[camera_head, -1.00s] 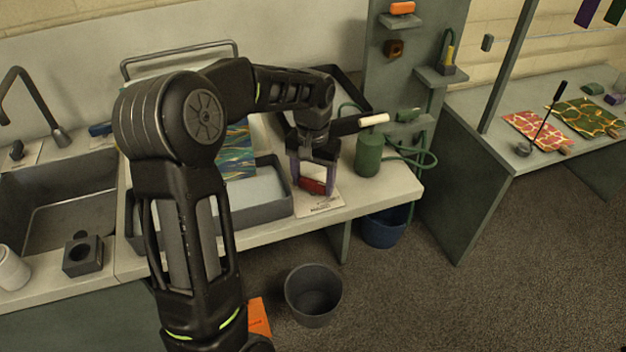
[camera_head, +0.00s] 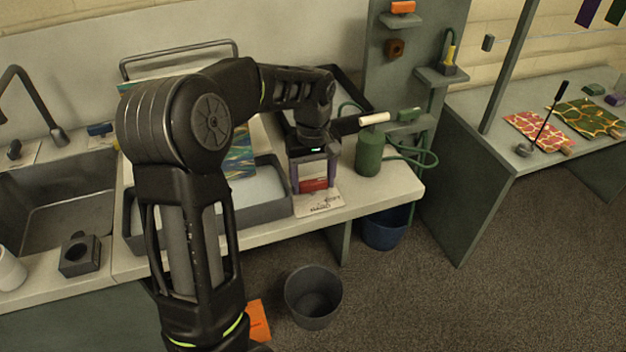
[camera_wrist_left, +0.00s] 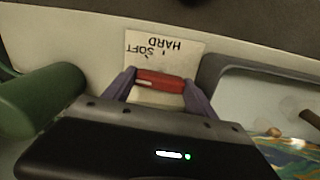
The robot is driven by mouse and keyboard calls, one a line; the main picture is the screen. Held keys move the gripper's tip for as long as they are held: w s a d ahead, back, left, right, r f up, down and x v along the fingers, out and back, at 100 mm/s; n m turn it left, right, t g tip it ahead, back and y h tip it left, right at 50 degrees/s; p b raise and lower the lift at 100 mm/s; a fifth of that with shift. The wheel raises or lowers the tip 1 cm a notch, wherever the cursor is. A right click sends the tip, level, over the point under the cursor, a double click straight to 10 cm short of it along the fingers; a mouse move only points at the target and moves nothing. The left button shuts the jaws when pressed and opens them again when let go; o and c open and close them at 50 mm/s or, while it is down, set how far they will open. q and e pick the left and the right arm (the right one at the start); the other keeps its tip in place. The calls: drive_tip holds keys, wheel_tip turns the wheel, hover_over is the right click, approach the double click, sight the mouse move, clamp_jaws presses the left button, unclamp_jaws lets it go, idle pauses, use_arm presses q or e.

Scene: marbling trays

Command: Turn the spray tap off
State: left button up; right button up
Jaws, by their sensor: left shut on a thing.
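The spray tap's red handle (camera_head: 314,185) appears to be the red bar above a pale card at the front of the bench. The card (camera_head: 318,205) reads SOFT and HARD in the left wrist view (camera_wrist_left: 165,45). My left gripper (camera_head: 314,178) points down at it, its purple fingers on either side of the red handle (camera_wrist_left: 160,82), shut on it. The handle lies nearly level across the fingers. Its base is hidden. My right gripper is in neither view.
A green cylinder (camera_head: 368,155) with a green hose stands close right of my gripper. A grey tray (camera_head: 262,208) is close on the left. A blue bucket (camera_head: 385,230) and a grey bin (camera_head: 313,297) stand on the floor below.

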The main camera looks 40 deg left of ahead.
use_arm(q)
drive_tip(key=shift+n, duration=0.4)
drive_tip(key=o, duration=1.4)
drive_tip(key=shift+c, duration=0.2)
